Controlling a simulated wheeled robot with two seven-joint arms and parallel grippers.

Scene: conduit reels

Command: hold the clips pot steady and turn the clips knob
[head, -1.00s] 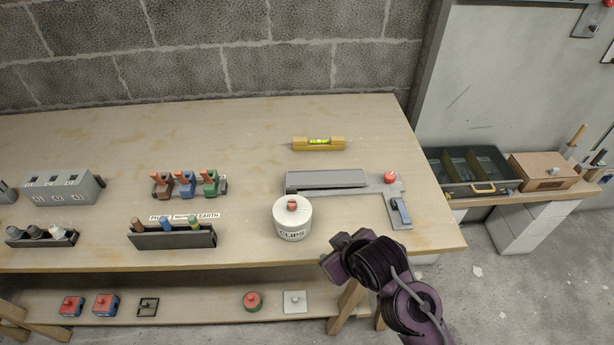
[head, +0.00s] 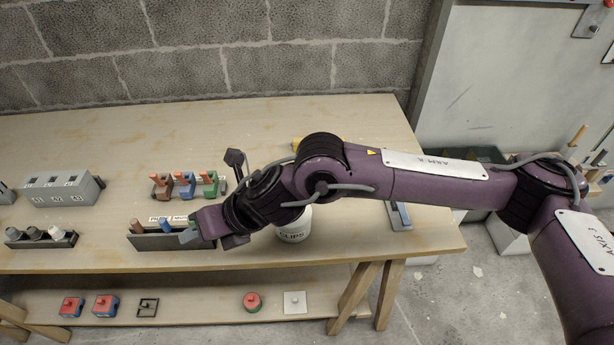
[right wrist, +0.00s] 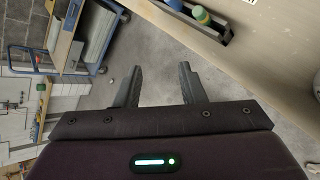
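The clips pot (head: 294,232) is a white round pot lettered CLIPS on the bench. In the head view my right forearm passes in front of it, so only its lower front shows and the clips knob on its lid is hidden. My right gripper (head: 205,230) is left of the pot, over the right end of the dark conduit rack. In the right wrist view the right gripper (right wrist: 159,88) has its two fingers wide apart with nothing between them. The pot is not recognisable in that view. My left gripper is in neither view.
The dark rack (head: 160,241) with coloured pegs stands at the front edge, and red, blue and green clamps (head: 185,186) stand behind it. A grey box (head: 62,191) is at the left.

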